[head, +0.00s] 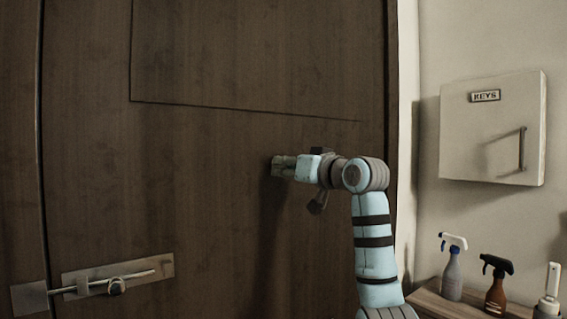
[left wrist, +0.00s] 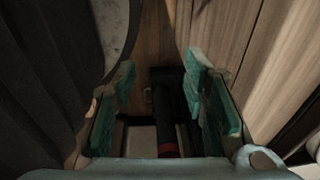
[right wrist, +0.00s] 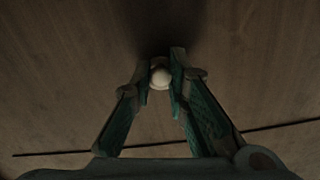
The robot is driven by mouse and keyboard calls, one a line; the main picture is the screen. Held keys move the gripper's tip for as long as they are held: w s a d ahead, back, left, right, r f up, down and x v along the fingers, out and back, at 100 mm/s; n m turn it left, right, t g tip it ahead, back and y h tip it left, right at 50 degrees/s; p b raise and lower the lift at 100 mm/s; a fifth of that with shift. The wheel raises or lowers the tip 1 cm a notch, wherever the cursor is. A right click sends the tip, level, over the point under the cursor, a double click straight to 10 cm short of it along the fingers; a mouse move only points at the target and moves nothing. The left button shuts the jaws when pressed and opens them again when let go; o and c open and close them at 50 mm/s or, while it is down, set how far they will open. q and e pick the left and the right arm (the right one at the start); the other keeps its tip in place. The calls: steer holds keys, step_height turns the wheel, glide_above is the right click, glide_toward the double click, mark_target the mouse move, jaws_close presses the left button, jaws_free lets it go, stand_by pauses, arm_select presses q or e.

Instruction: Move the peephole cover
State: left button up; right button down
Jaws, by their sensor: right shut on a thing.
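A dark brown wooden door (head: 200,170) fills the left and middle of the head view. My right gripper (head: 278,166) is at the door's face. In the right wrist view its fingertips (right wrist: 161,68) are closed around a small pale round piece against the door, which I take for the peephole cover (right wrist: 160,76). In the head view this piece is hidden by the gripper. My left gripper (left wrist: 160,72) shows only in the left wrist view, with fingers spread and nothing visible held between them.
A metal slide bolt (head: 118,278) is on the lower left of the door. A white key box (head: 490,130) hangs on the right wall. Below it several bottles, including a grey spray bottle (head: 451,275), stand on a wooden shelf (head: 433,300). The door's face around the right gripper is clear.

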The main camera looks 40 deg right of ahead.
mark_target(265, 155)
steer(key=m, duration=0.2)
steer(key=a+m, duration=0.1)
steer(key=m, duration=0.2)
steer(key=a+r+m, duration=0.1)
steer(key=m, duration=0.2)
steer(key=shift+a, duration=0.1)
steer(key=m, duration=0.3)
steer(key=shift+a+r+m, duration=0.3)
steer(key=shift+a+r+m+b, duration=0.1)
steer(key=shift+r+m+b, duration=0.15)
steer(key=shift+m, duration=0.6)
steer(key=shift+a+r+m+b, duration=0.1)
steer(key=shift+r+m+b, duration=0.1)
steer(key=shift+m, duration=0.65)
steer(key=c, duration=1.6)
jaws_free()
steer(key=shift+c, duration=0.2)
steer(key=shift+o, duration=0.5)
steer(key=shift+s+r, duration=0.1)
